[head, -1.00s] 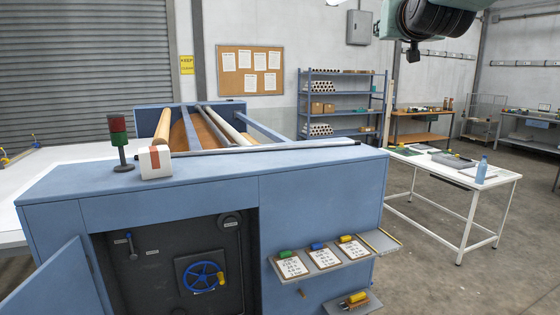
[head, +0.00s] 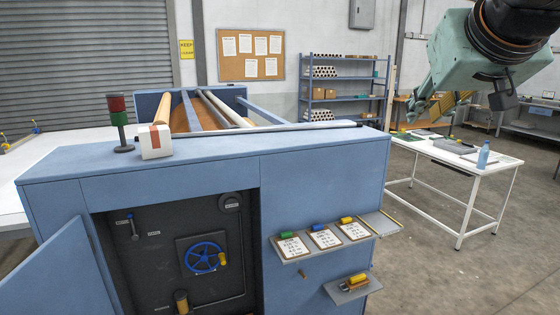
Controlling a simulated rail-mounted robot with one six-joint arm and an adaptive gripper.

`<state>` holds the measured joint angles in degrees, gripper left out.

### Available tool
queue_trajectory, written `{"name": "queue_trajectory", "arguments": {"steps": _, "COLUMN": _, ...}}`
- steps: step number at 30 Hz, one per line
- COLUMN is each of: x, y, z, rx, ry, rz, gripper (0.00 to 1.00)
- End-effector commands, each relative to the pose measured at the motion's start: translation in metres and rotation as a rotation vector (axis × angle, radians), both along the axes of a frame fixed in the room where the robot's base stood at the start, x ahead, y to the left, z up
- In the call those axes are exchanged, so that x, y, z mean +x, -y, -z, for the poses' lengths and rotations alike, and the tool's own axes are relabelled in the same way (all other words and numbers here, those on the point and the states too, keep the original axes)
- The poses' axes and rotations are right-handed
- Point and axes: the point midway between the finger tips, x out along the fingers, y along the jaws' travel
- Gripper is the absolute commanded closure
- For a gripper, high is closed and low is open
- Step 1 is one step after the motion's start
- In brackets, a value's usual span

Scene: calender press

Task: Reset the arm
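My arm comes in at the top right of the head view. My gripper (head: 432,108) hangs at its end, above the white table at the right, apart from the press. Its fingers are small and partly merged with the background, so I cannot tell whether they are open or shut. I see nothing clearly held in it. The blue calender press (head: 325,185) fills the left and middle, below and left of my gripper.
The press door (head: 65,275) stands open, showing a blue handwheel (head: 203,258). A white box (head: 155,142) and signal lamp (head: 119,122) stand on top. Clipboards (head: 326,236) lie on a side shelf. A bottle (head: 483,156) stands on the white table (head: 458,193). Floor between is clear.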

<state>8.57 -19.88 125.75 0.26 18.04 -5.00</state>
Motion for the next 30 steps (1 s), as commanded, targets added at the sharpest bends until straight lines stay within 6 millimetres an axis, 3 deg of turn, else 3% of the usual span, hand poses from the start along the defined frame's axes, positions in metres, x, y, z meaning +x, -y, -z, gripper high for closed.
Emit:
{"name": "queue_trajectory", "arguments": {"steps": 6, "x": -0.071, "y": -0.030, "z": 0.069, "rx": 0.035, "ry": -0.153, "rz": -0.027, "gripper": 0.79}}
{"name": "queue_trajectory", "arguments": {"steps": 18, "x": -0.212, "y": -0.069, "z": 0.181, "rx": 0.081, "ry": -0.435, "rz": -0.063, "gripper": 0.79}}
{"name": "queue_trajectory", "arguments": {"steps": 24, "x": -0.276, "y": -0.079, "z": 0.224, "rx": 0.092, "ry": -0.557, "rz": -0.074, "gripper": 0.79}}
{"name": "queue_trajectory", "arguments": {"steps": 30, "x": -0.310, "y": -0.083, "z": 0.244, "rx": 0.096, "ry": -0.621, "rz": -0.077, "gripper": 0.79}}
